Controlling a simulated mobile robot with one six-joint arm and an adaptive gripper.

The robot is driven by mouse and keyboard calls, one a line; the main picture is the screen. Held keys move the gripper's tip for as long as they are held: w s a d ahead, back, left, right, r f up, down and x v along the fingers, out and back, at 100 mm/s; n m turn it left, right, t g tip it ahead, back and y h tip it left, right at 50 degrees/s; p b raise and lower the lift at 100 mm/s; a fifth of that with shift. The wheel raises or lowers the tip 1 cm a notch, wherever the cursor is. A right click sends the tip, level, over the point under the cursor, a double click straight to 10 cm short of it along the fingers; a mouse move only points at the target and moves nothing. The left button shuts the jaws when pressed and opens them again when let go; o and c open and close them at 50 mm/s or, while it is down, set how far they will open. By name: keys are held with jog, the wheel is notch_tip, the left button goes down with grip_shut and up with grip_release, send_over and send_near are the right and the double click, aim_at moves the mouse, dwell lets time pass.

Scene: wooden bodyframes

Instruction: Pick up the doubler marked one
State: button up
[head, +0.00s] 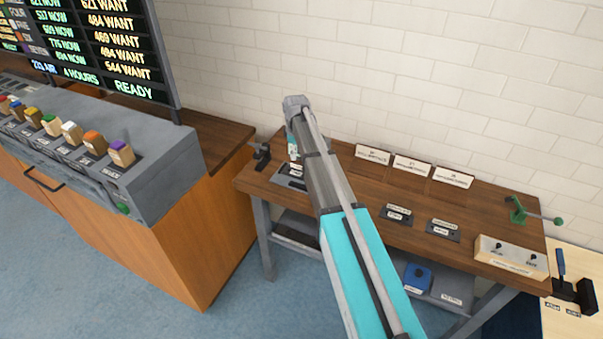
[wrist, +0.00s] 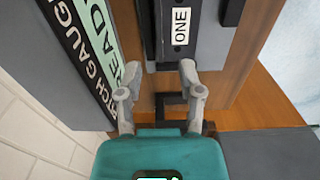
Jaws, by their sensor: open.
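A plate labelled ONE (wrist: 181,27) shows at the top of the wrist view, on a dark grey piece. The label faces my camera. My gripper (wrist: 160,68) is open, with its two fingertips apart just below the lower end of that piece. Nothing is held between the fingers. I cannot tell whether a fingertip touches the piece. In the head view my arm reaches to the left end of the wooden bench (head: 335,213). There a dark, labelled fixture (head: 289,182) is partly hidden by my arm, and the fingertips cannot be made out.
A dark bracket (wrist: 173,101) lies between my fingers in the wrist view. A gauge sign (wrist: 82,45) stands at the left. A dark clamp (head: 262,156) sits at the bench's left end. White label cards (head: 412,165) stand along the wall. A grey console (head: 150,160) is left of the bench.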

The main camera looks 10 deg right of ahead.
aim_at(298, 171)
jog(key=shift+f, duration=0.1)
jog(key=shift+s+f+b, duration=0.1)
jog(key=shift+f+b, duration=2.4)
jog(key=shift+b, duration=0.15)
jog(key=shift+c, duration=0.2)
grip_shut()
